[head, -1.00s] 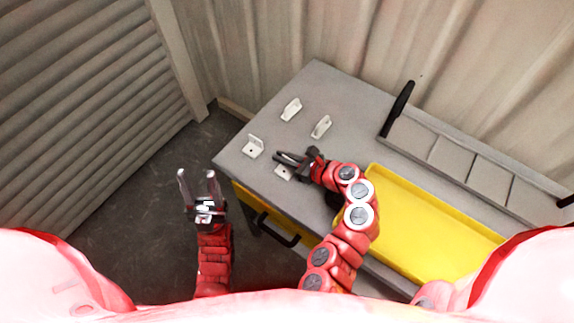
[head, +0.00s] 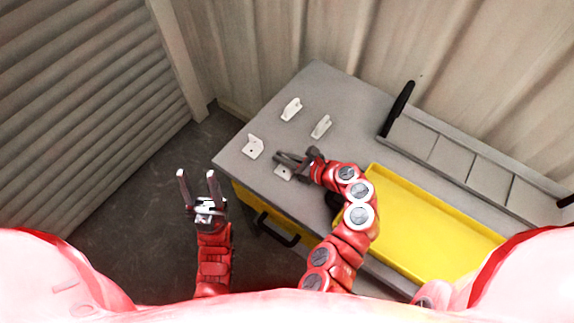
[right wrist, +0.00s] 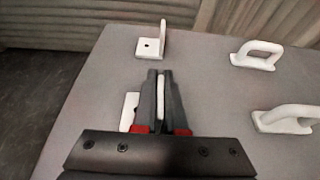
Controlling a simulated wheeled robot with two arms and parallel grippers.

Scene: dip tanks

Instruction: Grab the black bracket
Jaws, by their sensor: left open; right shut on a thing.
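I see no black bracket; the brackets on the grey bench all look white. One white bracket (head: 284,173) is at my right gripper (head: 277,158), partly hidden under it. In the right wrist view, my right gripper (right wrist: 159,75) is shut on this bracket's upright plate, with its base (right wrist: 130,112) showing left of the fingers. Another L-shaped white bracket (head: 253,147) with a hole stands just beyond the fingertips; it also shows in the right wrist view (right wrist: 151,46). My left gripper (head: 197,176) is open and empty, off the bench's left front edge.
Two white loop-like pieces (head: 291,109) (head: 321,127) stand farther back on the bench (head: 330,88). A yellow tray (head: 425,225) lies at right. Behind it is a grey divided rack (head: 450,155) with a black upright handle (head: 398,108). Corrugated walls close off the back and left.

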